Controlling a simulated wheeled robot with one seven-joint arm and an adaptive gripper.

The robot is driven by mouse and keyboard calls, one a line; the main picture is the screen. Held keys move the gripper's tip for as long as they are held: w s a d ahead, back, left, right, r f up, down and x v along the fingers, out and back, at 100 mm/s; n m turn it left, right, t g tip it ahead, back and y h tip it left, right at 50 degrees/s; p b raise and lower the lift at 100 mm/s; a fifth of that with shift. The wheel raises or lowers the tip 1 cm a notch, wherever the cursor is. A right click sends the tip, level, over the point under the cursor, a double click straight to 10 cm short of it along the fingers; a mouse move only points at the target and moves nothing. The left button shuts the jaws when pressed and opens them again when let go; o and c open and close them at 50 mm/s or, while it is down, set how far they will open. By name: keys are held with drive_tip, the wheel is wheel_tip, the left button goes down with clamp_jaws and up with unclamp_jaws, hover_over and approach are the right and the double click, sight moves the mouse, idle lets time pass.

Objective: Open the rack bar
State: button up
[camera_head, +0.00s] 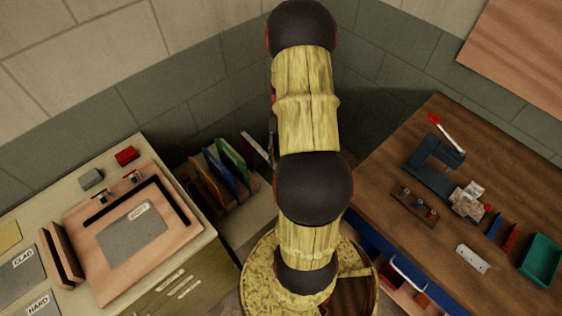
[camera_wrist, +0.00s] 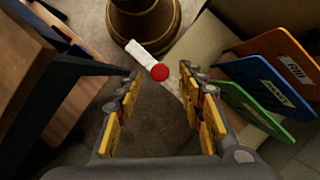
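The rack bar (camera_wrist: 143,56) is a pale flat strip with a red ball knob (camera_wrist: 160,72), seen in the wrist view. It runs slantwise past the front of the rack. My gripper (camera_wrist: 159,76) is open, with a yellow-padded finger on each side of the knob in the picture. The knob looks beyond or level with the fingertips; I cannot tell the depth or whether anything touches. The rack holds upright panels, including a blue one (camera_wrist: 268,84) and a green one (camera_wrist: 255,112). In the head view the rack (camera_head: 217,194) stands left of my arm, which hides my gripper.
A pale cabinet (camera_head: 188,284) with a framed board stands at the left. Walls meet behind the rack.

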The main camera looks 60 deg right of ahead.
drive_tip(key=v, duration=1)
drive_tip(key=shift+d, duration=0.15)
drive_tip(key=a+r+n+t+h+b, duration=0.1)
drive_tip(key=a+r+n, duration=0.3)
drive_tip(key=a, duration=0.8)
drive_tip(key=a+r+n+t+h+b, duration=0.1)
drive_tip(key=a+r+n+t, duration=0.3)
drive_tip(key=a+r, duration=0.5)
drive_tip(key=s+a+r+n+t+h+b, duration=0.1)
drive_tip(key=a+r+n, duration=0.3)
drive_tip(key=a, duration=1.1)
wheel_tip(320, 180, up, 3)
drive_tip(key=shift+a+r+n+t+h+b, duration=0.2)
drive_tip(key=shift+a+n+t+h+b, duration=0.25)
drive_tip(key=shift+t, duration=0.35)
